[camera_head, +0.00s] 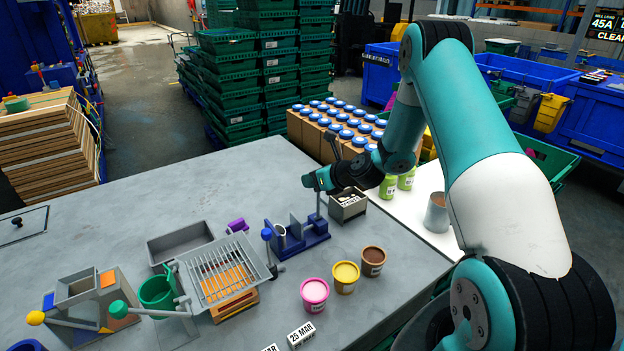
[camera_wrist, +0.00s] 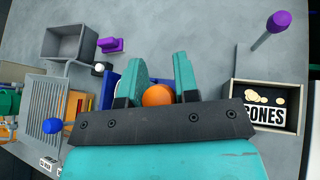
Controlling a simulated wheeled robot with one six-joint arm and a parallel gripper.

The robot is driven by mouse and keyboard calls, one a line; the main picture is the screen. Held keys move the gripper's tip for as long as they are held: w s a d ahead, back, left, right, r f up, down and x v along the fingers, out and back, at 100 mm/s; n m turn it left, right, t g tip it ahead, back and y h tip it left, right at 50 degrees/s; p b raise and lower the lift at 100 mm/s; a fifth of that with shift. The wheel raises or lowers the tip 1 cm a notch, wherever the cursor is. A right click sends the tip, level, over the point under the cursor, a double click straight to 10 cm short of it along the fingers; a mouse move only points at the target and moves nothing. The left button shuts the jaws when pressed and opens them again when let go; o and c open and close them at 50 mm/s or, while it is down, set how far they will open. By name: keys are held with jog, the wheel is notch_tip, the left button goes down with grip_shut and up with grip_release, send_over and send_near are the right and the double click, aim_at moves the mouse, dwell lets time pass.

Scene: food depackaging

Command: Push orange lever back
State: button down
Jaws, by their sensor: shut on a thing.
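The orange lever's round knob (camera_wrist: 157,95) shows between my gripper's teal fingers in the wrist view. My gripper (camera_wrist: 160,72) is shut on it. In the head view my gripper (camera_head: 318,181) covers the knob, and a thin grey rod (camera_head: 318,206) shows under it. The rod stands roughly upright at the right of a blue fixture (camera_head: 305,239) on the grey table. The fixture also shows behind the fingers in the wrist view (camera_wrist: 122,90), partly hidden by my gripper.
A box (camera_head: 348,206) of pale pieces stands right of the fixture. A blue-knobbed lever (camera_head: 267,235) and a slotted grey tray (camera_head: 222,270) are at its left. Pink (camera_head: 314,294), yellow (camera_head: 345,276) and brown (camera_head: 373,260) tubs stand in front. The table behind is clear.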

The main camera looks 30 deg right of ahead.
jog(key=shift+s+f, duration=0.1)
jog(key=shift+f, duration=0.15)
jog(key=c, duration=0.9)
grip_release()
jog(key=shift+o, duration=0.2)
jog(key=shift+r, duration=0.1)
jog(key=shift+d, duration=0.1)
jog(key=b+v, duration=0.4)
jog(key=v, duration=1.3)
jog(key=shift+s+r, duration=0.1)
jog(key=shift+r, duration=0.05)
